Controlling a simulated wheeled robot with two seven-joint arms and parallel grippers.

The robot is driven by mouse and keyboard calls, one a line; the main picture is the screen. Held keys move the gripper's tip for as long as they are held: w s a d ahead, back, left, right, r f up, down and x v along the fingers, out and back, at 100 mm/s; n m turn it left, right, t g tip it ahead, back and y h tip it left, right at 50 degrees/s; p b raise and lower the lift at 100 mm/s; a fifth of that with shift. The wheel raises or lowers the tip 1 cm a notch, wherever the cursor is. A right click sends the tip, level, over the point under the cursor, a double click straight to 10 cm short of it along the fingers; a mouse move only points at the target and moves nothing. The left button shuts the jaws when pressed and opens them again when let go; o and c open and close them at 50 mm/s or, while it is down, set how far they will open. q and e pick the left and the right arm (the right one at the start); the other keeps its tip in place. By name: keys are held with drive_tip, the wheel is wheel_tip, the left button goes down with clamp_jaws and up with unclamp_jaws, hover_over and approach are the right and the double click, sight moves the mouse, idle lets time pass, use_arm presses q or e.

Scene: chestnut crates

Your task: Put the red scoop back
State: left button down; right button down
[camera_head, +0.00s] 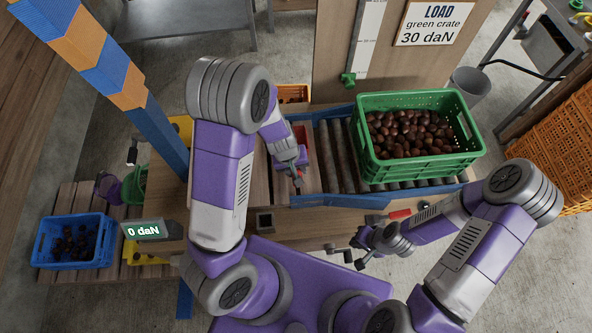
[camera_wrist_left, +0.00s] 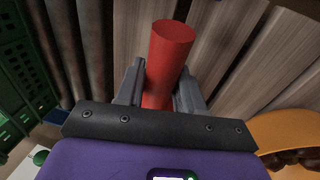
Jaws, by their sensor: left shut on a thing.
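The red scoop (camera_head: 301,137) shows partly behind my left gripper (camera_head: 297,178), over the wooden table beside the rollers. In the left wrist view, its round red handle (camera_wrist_left: 166,65) stands between the two fingers of my left gripper (camera_wrist_left: 160,88), which is shut on it. The rest of the scoop is hidden in that view. My right gripper (camera_head: 350,252) is empty, with its fingers apart, in front of the table's edge.
A green crate (camera_head: 420,172) full of chestnuts stands on the roller conveyor (camera_head: 335,160). A blue crate (camera_head: 45,242) with some chestnuts is at the lower left. A blue and orange post (camera_head: 125,85) and a "0 daN" display (camera_head: 145,231) stand left of my left arm.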

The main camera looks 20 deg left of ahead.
use_arm(q)
drive_tip(key=shift+f, duration=0.15)
drive_tip(key=shift+f, duration=0.1)
drive_tip(key=c, duration=0.7)
unclamp_jaws()
drive_tip(key=p+v, duration=0.6)
drive_tip(key=v, duration=0.6)
